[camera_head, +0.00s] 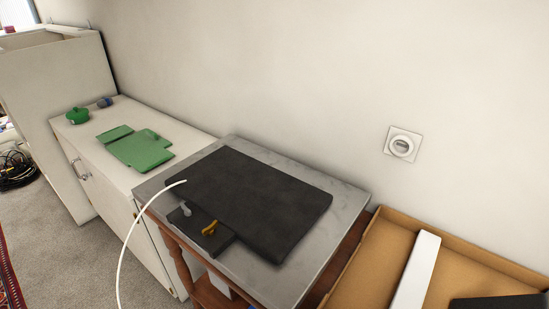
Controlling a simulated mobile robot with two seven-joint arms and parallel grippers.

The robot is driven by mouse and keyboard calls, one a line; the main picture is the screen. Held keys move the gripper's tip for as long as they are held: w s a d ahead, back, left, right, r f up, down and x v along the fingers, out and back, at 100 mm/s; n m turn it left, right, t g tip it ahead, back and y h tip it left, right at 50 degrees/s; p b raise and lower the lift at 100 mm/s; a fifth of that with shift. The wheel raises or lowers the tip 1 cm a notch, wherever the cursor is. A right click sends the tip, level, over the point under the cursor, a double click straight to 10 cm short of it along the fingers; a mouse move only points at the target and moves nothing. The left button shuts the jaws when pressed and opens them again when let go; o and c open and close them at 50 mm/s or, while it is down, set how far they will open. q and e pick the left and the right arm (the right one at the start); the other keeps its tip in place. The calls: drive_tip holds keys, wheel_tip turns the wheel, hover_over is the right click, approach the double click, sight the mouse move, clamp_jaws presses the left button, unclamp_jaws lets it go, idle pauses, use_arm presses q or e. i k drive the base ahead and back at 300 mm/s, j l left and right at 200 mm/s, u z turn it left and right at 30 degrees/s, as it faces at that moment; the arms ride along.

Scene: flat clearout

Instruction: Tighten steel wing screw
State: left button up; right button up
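A small silver-grey wing screw (186,209), which looks like the steel one, stands on a dark block (219,241) at the front left of a flat dark panel (260,195). A brass-coloured wing screw (210,228) sits to its right on the same block. How far either screw is turned in cannot be told at this size. The panel lies on a grey stone-topped table (312,280). Neither of my grippers is in view.
A white cable (124,251) arches from the panel's left edge down to the lower left. A white cabinet (190,131) carries green parts (140,149). A cardboard box (369,262) holding a white bar (416,272) stands right.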

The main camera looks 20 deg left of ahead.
sight(187, 212)
drive_tip(key=u, duration=1.25)
